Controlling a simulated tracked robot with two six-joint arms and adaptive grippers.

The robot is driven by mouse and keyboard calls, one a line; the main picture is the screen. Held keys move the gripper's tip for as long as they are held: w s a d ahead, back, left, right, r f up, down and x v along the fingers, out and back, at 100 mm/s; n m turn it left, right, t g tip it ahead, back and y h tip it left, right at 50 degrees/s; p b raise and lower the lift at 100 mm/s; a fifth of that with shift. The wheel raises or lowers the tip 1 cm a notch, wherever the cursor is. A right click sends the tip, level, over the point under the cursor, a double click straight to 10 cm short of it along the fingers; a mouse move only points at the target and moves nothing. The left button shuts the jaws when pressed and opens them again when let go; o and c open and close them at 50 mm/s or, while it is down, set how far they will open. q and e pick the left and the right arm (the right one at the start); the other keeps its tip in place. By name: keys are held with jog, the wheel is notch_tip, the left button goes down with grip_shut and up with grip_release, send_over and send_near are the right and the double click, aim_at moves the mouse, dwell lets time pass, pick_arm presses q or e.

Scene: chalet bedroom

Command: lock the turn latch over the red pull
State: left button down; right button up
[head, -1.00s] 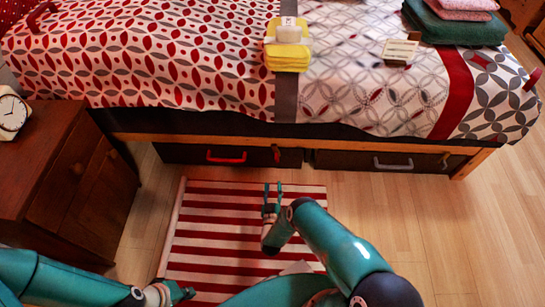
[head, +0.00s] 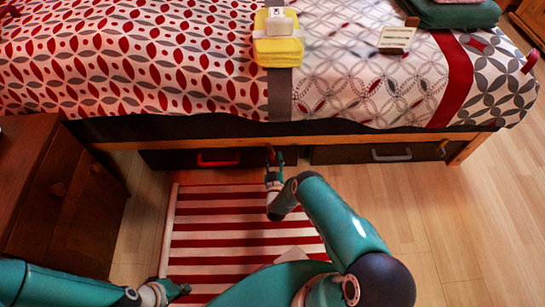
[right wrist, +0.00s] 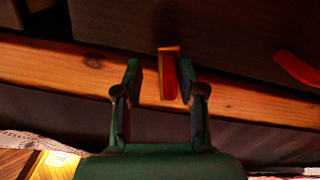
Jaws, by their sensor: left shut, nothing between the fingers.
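The red pull (head: 218,160) is a handle on the dark left drawer (head: 165,159) under the bed. It also shows at the right of the right wrist view (right wrist: 296,70). The turn latch is a small orange-red tab (right wrist: 170,75) lying across the wooden rail, with one end at the dark panel; in the head view my gripper mostly hides it. My right gripper (head: 274,160) is at the latch. Its fingers (right wrist: 160,72) are open on either side of the tab, with the right finger closer; contact is unclear. My left gripper (head: 180,290) is shut and empty over the rug.
A second drawer with a grey pull (head: 391,156) is to the right. The bed's wooden rail (head: 340,140) runs above both drawers. A brown nightstand (head: 60,200) stands at the left. A striped rug (head: 240,222) covers the floor in front.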

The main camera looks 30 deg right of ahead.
jog(key=shift+w+a, duration=0.2)
jog(key=shift+a, duration=0.1)
jog(key=shift+c, duration=0.9)
jog(key=shift+a, duration=0.1)
grip_shut()
jog(key=shift+w+a+f+m+b, duration=0.2)
jog(key=shift+a+m+b, duration=0.1)
jog(key=shift+m+b, duration=0.4)
jog(key=shift+w+a+r+m, duration=0.1)
jog(key=shift+a+r+m, duration=0.05)
jog(key=shift+m, duration=0.75)
